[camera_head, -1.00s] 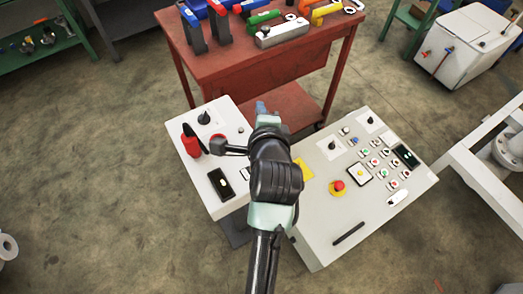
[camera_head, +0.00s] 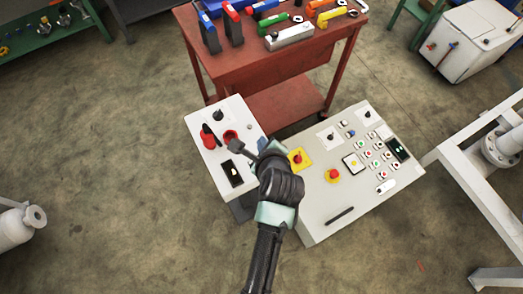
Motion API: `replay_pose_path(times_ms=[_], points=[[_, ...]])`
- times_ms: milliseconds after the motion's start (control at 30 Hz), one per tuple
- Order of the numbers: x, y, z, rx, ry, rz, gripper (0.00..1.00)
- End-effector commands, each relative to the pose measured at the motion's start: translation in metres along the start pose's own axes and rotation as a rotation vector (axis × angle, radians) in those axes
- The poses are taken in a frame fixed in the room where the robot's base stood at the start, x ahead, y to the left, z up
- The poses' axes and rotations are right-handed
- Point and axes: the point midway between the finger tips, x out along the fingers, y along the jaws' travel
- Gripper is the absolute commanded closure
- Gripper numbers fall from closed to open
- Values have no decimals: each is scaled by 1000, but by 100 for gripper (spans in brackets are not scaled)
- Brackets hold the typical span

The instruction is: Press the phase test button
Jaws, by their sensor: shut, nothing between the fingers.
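The smaller left control box (camera_head: 258,117) has a light top with a black knob (camera_head: 217,115), red parts (camera_head: 208,139), a dark rectangular panel (camera_head: 232,174) and a small grey round button (camera_head: 249,127). I cannot read labels, so I cannot tell which control is the phase test button. My gripper (camera_head: 235,147) is shut and empty, over the left box between the red parts and the dark panel. I cannot tell whether it touches the surface. My arm hides the right edge of this box and part of the gap beside it.
A red tool cart (camera_head: 262,62) stands behind. A white frame (camera_head: 463,175) stands at right. The floor at left is open.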

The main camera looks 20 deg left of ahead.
Motion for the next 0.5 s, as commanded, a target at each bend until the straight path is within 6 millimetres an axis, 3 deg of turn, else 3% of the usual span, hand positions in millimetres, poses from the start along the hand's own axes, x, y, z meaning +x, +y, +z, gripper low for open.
replay_pose_path(times_ms=[500], points=[[16, 11, -11, -3, -1, -2, 100]])
